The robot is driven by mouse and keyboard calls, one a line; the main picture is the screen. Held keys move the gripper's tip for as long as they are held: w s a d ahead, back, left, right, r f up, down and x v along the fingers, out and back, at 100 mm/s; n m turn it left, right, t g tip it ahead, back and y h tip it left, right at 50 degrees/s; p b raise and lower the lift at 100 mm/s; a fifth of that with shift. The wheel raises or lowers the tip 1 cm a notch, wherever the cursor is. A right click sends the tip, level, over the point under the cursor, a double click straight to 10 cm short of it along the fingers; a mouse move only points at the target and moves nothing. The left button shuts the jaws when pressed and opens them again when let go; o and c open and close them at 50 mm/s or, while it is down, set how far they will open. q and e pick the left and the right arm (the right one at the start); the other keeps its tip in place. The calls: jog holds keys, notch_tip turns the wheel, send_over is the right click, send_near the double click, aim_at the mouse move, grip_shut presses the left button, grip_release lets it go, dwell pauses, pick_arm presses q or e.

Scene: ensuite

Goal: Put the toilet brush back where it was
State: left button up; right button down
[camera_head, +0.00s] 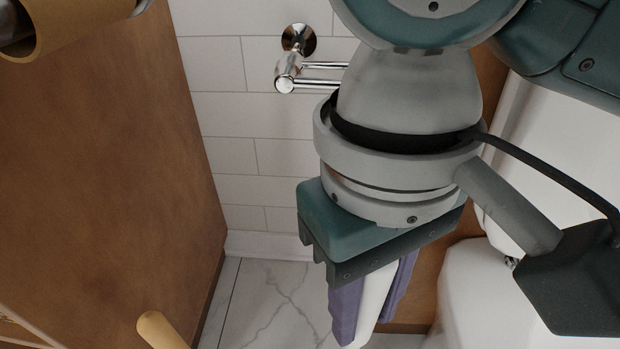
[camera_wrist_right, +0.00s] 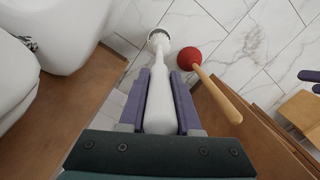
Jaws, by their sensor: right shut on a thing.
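My right gripper (camera_head: 370,318) is shut on the white handle of the toilet brush (camera_head: 375,300), with a purple finger on each side. In the right wrist view the gripper (camera_wrist_right: 157,90) grips the brush (camera_wrist_right: 160,100), whose shaft runs away toward the floor. Its far end is a round white piece with a dark rim. I cannot tell whether this end touches the floor, and no separate holder can be made out. Purple fingertips at the right edge of the right wrist view look like my left gripper (camera_wrist_right: 312,80); its opening is unclear.
A plunger with a red cup (camera_wrist_right: 190,58) and wooden handle (camera_head: 160,330) stands beside the brush. The white toilet (camera_head: 480,290) is on the right in the head view, a brown cabinet side (camera_head: 100,160) on the left. A chrome holder (camera_head: 290,75) is on the tiled wall.

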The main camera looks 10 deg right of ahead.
notch_tip(320, 180, down, 18)
jog(key=b, duration=1.2)
jog(key=shift+r, duration=0.25)
jog(key=c, duration=0.6)
grip_release()
